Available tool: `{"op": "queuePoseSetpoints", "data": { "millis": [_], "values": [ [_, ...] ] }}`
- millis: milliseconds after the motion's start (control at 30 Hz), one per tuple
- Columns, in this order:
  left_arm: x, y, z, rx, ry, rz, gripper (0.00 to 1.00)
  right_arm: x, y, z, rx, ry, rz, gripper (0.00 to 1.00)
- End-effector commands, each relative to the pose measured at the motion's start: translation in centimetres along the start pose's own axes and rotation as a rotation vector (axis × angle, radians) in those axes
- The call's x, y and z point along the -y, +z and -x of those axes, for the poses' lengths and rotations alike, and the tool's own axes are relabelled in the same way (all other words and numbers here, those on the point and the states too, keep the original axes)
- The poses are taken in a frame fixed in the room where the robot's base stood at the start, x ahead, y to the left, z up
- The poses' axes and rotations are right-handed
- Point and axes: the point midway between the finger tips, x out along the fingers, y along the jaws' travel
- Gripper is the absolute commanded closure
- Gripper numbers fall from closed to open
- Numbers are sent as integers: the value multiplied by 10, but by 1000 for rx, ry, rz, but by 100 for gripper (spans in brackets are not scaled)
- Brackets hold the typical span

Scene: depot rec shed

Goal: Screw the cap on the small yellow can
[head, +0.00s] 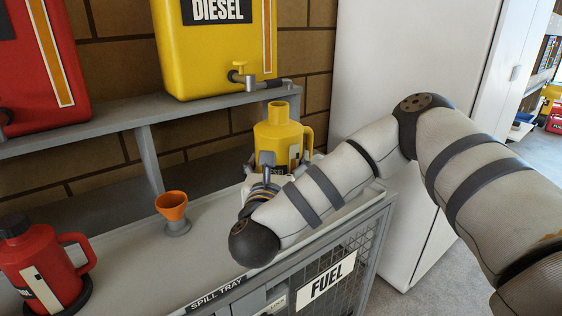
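The small yellow can (271,136) stands upright at the back right of the grey bench, under the diesel tank's tap. Its neck at the top shows no cap, and its handle is on the right. My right arm comes in from the right and crosses in front of the can's lower part. My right gripper (267,163) is beside the can's front, mostly hidden behind my own wrist. I cannot tell whether its fingers are open, shut or touching the can. The yellow can's cap is not visible. My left gripper is not in view.
A red can (42,270) with a black cap stands at the front left. An orange funnel (171,205) sits in a grey holder mid-bench. A yellow diesel tank (215,60) with a tap (242,75) and a red tank (40,75) are on the shelf above. A white cabinet (410,60) stands right.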

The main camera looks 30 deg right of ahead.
Motion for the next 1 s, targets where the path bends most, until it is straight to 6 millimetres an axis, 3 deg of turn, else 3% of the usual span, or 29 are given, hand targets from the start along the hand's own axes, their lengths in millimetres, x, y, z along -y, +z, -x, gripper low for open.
{"op": "queuePoseSetpoints", "data": {
  "millis": [533, 667, 867, 1000],
  "values": [
    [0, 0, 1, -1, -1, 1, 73, 0, 2, 1, 4, 0, -3, 85],
    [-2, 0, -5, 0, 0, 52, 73, -4, -10, 7, -1, 48, 0, 85],
    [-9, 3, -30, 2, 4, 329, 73, -20, -52, 48, -7, 292, 2, 85],
    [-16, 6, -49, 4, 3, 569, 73, -28, -76, 93, -8, 491, 1, 85]
  ]
}}
